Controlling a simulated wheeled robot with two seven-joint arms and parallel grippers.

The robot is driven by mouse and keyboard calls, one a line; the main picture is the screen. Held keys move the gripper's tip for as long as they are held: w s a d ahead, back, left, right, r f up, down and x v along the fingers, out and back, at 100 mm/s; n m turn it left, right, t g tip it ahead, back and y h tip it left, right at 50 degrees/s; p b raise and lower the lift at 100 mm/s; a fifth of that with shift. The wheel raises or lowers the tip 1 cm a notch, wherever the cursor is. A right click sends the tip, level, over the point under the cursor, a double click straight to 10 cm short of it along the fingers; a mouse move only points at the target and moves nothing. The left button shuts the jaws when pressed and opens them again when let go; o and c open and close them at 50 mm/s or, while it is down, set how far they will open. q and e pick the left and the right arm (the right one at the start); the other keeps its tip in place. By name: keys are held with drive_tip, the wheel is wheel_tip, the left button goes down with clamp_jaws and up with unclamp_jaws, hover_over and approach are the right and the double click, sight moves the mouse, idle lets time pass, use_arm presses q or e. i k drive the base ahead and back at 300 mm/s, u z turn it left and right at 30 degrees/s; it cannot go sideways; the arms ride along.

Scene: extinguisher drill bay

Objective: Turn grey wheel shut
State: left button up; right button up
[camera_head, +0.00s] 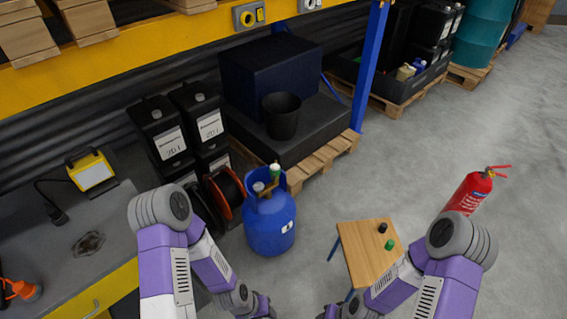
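A blue gas cylinder (269,222) stands upright on the floor near the middle of the view. A small grey round part (258,187) sits on its top, beside a green-topped fitting (275,171); I cannot tell for sure whether the grey part is the wheel, or how far it is turned. My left gripper (263,306) is at the bottom edge, below and apart from the cylinder. My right gripper (332,312) is at the bottom edge near the small wooden table. Both are small and partly cut off, so their fingers are unclear.
A small wooden table (365,262) carries a black and a green knob-like piece. A red extinguisher (468,194) stands at right. A cable reel (226,192) is close left of the cylinder. A workbench (50,270) holds a lamp and a dark flat grey piece (88,243). Open floor lies right.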

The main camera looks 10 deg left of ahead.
sight(258, 187)
drive_tip(key=u, duration=0.6)
drive_tip(key=i, duration=1.2)
drive_tip(key=u, duration=0.9)
